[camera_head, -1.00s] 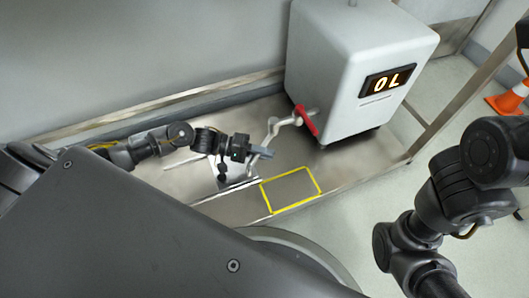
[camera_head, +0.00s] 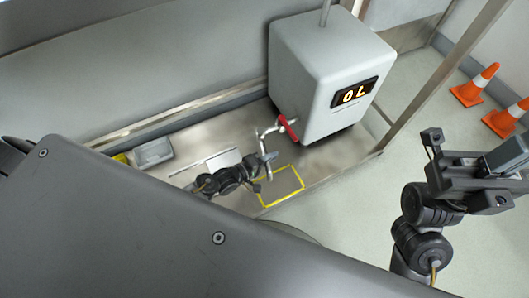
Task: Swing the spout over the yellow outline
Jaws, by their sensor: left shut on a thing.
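The spout (camera_head: 264,141) is a thin pale bent pipe coming out of the grey dispenser (camera_head: 318,75) beside a red collar or handle (camera_head: 288,127). Its lower end hangs near the far left edge of the yellow outline (camera_head: 302,184) on the metal bench. Most of the outline lies to the right of the spout's end; I cannot tell the exact height between them. My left gripper (camera_head: 262,164) is shut on the spout's hanging part and hides some of it. My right gripper (camera_head: 468,163) is raised at the right, away from the spout; its jaw opening is unclear.
The dispenser has an orange lit display (camera_head: 354,92). A grey tray (camera_head: 153,152) and a white flat plate (camera_head: 224,160) are on the bench at the left. A metal post stands right of the dispenser. Orange cones (camera_head: 475,85) stand on the floor, which is otherwise clear there.

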